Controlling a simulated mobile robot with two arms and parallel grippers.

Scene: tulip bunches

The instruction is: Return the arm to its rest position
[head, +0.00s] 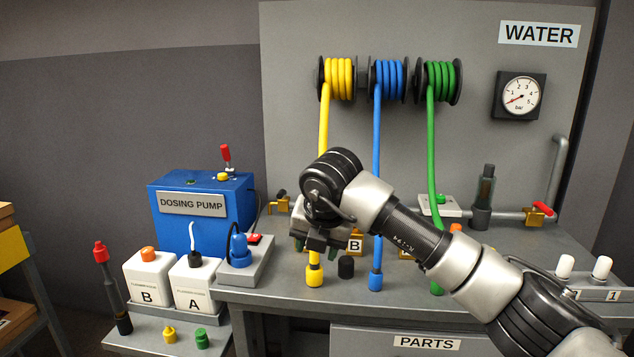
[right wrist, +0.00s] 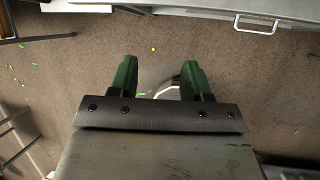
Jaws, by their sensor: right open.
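My right arm comes in from the lower right in the head view and reaches over the front of the grey bench (head: 400,275). My left gripper is in neither view.
A blue dosing pump (head: 200,215) stands left, with white canisters B (head: 148,280) and A (head: 197,287) on a low shelf. A green hose (head: 432,150) hangs near the arm. A bench edge with handle (right wrist: 257,24) shows in the wrist view. The brown floor (right wrist: 60,80) carries scattered bits.

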